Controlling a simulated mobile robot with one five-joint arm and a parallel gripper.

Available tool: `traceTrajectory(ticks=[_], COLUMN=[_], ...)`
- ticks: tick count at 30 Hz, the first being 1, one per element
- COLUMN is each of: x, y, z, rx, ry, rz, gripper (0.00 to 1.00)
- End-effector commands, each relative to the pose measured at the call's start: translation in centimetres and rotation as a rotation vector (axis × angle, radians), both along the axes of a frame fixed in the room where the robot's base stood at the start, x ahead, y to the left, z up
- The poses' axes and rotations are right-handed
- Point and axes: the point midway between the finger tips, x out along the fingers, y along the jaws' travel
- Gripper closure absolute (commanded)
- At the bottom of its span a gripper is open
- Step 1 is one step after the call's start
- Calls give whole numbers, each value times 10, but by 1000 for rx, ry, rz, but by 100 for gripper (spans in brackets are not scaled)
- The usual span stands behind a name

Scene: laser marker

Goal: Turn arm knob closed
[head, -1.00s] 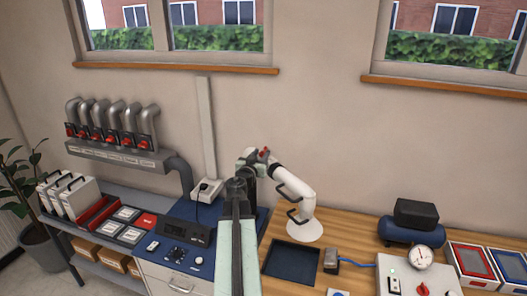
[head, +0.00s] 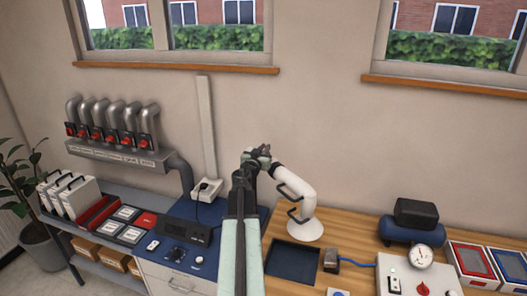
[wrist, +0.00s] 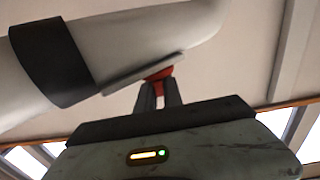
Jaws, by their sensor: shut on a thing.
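The white jointed arm (head: 302,196) stands on a round base on the wooden bench. Its upper end reaches left to my gripper (head: 262,152). In the wrist view a red knob (wrist: 158,73) sits under a grey plate on the white arm (wrist: 140,45). My gripper's dark fingers (wrist: 159,92) come up from below, with their tips at the knob, shut on it. The fingers hide part of the knob. In the head view the knob is hidden behind my gripper, so its turn angle cannot be told.
A row of grey pipes (head: 120,122) with several red knobs hangs on the left wall. A dark tray (head: 293,262) lies on the bench below the white arm. A gauge box (head: 420,258) and a blue compressor (head: 411,230) stand to the right.

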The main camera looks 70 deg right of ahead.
Motion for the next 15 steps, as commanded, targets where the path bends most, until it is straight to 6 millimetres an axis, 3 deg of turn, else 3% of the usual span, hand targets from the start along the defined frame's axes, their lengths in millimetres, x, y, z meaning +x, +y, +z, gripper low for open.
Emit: traceTrajectory(ticks=[8, 15], x=[1, 5], y=[-2, -4], z=[1, 2], rx=[-1, -2], ry=[2, 3], rz=[-37, -170], gripper=[100, 100])
